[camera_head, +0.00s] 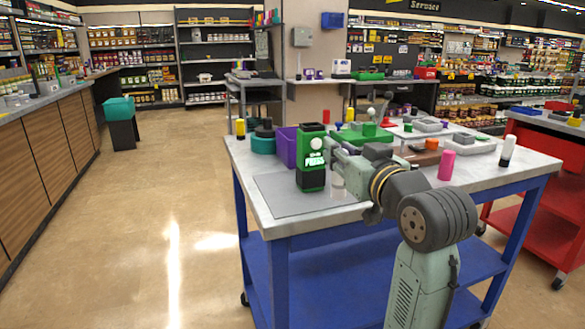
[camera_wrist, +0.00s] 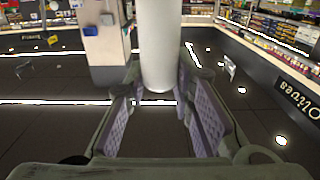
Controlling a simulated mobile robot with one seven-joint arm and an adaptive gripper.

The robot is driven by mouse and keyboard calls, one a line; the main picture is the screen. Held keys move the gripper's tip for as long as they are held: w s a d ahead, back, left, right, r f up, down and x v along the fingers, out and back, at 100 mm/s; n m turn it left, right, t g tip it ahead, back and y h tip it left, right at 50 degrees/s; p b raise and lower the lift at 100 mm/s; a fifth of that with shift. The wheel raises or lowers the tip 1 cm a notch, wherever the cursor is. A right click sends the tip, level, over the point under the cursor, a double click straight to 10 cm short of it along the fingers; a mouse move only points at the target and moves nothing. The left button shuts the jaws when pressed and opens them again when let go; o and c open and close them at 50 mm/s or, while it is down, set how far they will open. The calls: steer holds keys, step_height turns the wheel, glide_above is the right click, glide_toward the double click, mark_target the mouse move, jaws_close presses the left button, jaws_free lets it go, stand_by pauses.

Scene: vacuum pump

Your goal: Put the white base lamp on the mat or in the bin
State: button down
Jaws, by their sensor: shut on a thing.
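A white cylinder, which looks like the white base lamp (camera_wrist: 160,45), is between the fingers of my gripper (camera_wrist: 158,88) in the wrist view. My gripper (camera_head: 338,155) is shut on it. In the head view, a pale part of the lamp (camera_head: 338,189) shows just below the gripper, over the right part of the grey mat (camera_head: 275,204). I cannot tell whether it touches the mat. A purple bin (camera_head: 287,146) stands behind the mat.
A tall green and black device (camera_head: 312,150) stands on the mat close to the left of my gripper. A teal round container (camera_head: 263,144) is at the back left. A pink cylinder (camera_head: 446,165) and a white cylinder with a black end (camera_head: 507,151) stand to the right. The mat's left part is clear.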

steer(key=shift+w+a+f+p, duration=0.35)
steer(key=shift+w+a+f, duration=0.6)
steer(key=shift+a, duration=0.8)
steer(key=shift+w+a+f+p, duration=0.35)
steer(key=shift+w+a+f, duration=0.25)
steer(key=shift+w+a, duration=0.85)
steer(key=shift+w+a+f+p, duration=0.35)
steer(key=shift+w+a+f, duration=0.45)
steer(key=shift+a, duration=1.2)
steer(key=shift+f, duration=0.15)
steer(key=c, duration=1.4)
jaws_free()
